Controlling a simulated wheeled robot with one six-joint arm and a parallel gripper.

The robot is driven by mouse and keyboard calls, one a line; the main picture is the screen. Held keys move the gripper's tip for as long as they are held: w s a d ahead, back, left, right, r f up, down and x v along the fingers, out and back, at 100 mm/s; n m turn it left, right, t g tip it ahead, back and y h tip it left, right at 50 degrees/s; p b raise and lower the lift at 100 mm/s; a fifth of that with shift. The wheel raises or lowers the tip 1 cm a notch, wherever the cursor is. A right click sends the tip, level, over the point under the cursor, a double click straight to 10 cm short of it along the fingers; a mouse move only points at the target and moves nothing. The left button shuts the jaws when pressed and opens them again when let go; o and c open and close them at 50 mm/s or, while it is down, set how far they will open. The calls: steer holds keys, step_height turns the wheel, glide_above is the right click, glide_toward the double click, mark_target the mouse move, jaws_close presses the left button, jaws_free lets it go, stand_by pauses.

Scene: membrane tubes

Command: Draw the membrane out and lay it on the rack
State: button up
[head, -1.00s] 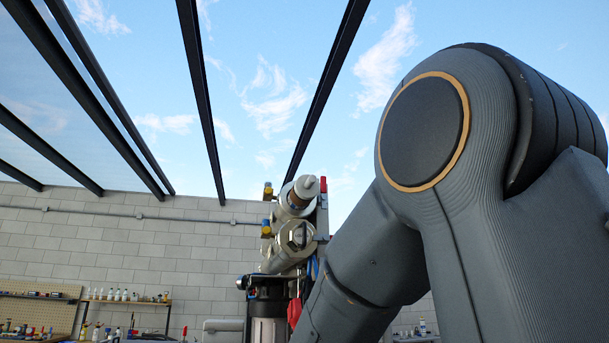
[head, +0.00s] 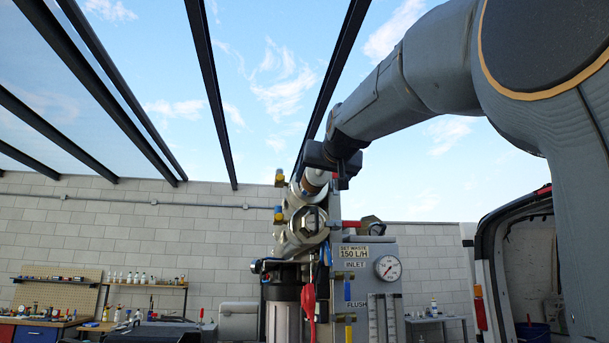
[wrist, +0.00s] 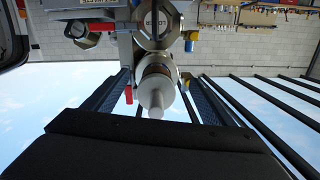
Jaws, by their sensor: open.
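The membrane's pale end (head: 316,177) with a narrow stub sticks out of the upper steel housing (head: 297,192), partly hidden by my gripper in the head view. The wrist view, which is upside down, shows the membrane end (wrist: 154,90) nearly head-on, with a brownish ring behind it. My gripper (head: 337,160) is at this end in the head view. In the wrist view my gripper (wrist: 158,80) is open, one dark finger on each side of the membrane; I cannot tell whether they touch it. The rest of the membrane is hidden in the housing. I cannot pick out the rack.
A second steel housing (head: 300,228) lies just below. A grey panel (head: 365,262) with gauge and valves stands to the right, and a red handle (head: 308,302) hangs in front. An open van (head: 520,265) is at right. Workbenches line the block wall behind.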

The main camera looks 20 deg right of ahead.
mark_target(318, 187)
steer(key=r, duration=0.1)
steer(key=s+r, duration=0.1)
steer(key=r, duration=0.1)
steer(key=shift+s+d+r+t+h, duration=0.2)
steer(key=shift+r+t+h, duration=0.1)
steer(key=shift+t, duration=0.1)
steer(key=shift+w+r, duration=0.15)
steer(key=shift+r, duration=0.05)
steer(key=p+x, duration=0.4)
steer(key=x, duration=0.3)
steer(key=shift+w+f, duration=0.1)
steer(key=shift+w, duration=0.05)
